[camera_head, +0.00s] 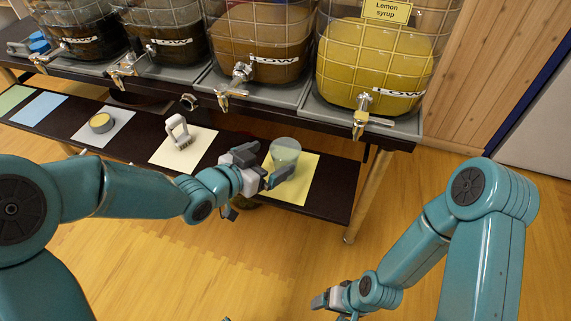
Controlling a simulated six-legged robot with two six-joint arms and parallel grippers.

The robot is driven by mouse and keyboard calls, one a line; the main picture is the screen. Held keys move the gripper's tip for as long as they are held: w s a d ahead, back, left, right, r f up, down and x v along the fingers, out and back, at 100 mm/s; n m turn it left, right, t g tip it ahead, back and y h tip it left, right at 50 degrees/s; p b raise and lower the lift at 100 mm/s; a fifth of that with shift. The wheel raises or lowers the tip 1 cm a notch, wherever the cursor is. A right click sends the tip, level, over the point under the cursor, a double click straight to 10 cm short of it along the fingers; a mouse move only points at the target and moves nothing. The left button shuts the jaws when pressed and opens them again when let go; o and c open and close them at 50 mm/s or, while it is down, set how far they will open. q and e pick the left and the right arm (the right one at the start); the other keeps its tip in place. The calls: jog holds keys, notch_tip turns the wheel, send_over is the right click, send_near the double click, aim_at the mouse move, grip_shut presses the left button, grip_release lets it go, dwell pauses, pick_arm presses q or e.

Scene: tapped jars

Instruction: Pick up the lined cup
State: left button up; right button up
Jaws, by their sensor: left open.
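The cup (285,152) is clear and pale green, and stands upright on a yellow sheet (307,182) on the lower dark shelf. From here I cannot make out lines on it. My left gripper (272,165) is open at the cup's front left, with its fingers close to the cup's lower part. I cannot tell whether they touch it. My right gripper (337,300) is low over the floor at the bottom, well away from the cup, and its jaws are too unclear to read.
Large tapped jars stand on the upper shelf, including the yellow lemon syrup jar (378,65), whose tap (361,117) hangs above and right of the cup. A white-handled object (180,132) and a small round tin (102,122) lie on sheets to the left. The wooden floor is clear.

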aim_at(293, 148)
pick_arm(q)
jog(key=b+x, duration=0.1)
jog(key=x, duration=0.5)
jog(key=shift+d, duration=0.2)
jog(key=c, duration=1)
